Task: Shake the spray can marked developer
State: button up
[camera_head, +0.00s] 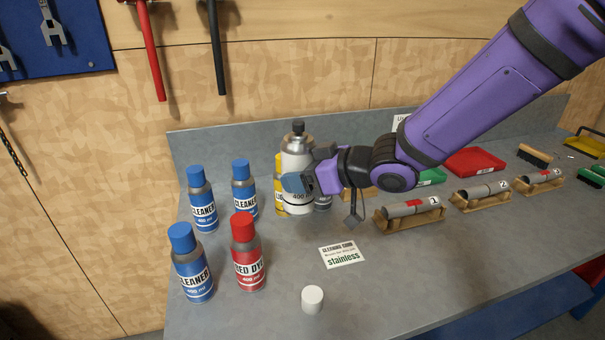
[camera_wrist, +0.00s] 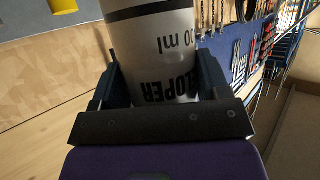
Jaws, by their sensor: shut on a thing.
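My gripper (camera_head: 302,186) is shut on a white spray can (camera_head: 298,164) with a black nozzle. The can is upright and seems held above the bench, in front of a yellow can. In the wrist view the white can (camera_wrist: 152,50) sits between the two fingers (camera_wrist: 155,88), and part of its label reads "OPER" with "00 ml". The rest of the label is hidden or cut off. A loose white cap (camera_head: 312,299) stands on the bench near the front.
Blue cleaner cans (camera_head: 191,264) and a red dye can (camera_head: 247,254) stand at left. A yellow can (camera_head: 279,187) is partly hidden behind the white can. A "stainless" card (camera_head: 342,255) lies mid-bench.

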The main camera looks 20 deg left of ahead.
notch_tip(320, 180, down, 4)
jog(key=shift+w+a+r, duration=0.1)
jog(key=shift+a, duration=0.05)
jog(key=r, duration=0.6)
jog(key=shift+d, duration=0.2)
jog(key=shift+r, duration=0.3)
jog(key=f, duration=0.6)
jog(key=shift+a+f, duration=0.2)
jog(key=shift+f, duration=0.15)
jog(key=shift+d+r, duration=0.15)
jog(key=shift+r, duration=0.1)
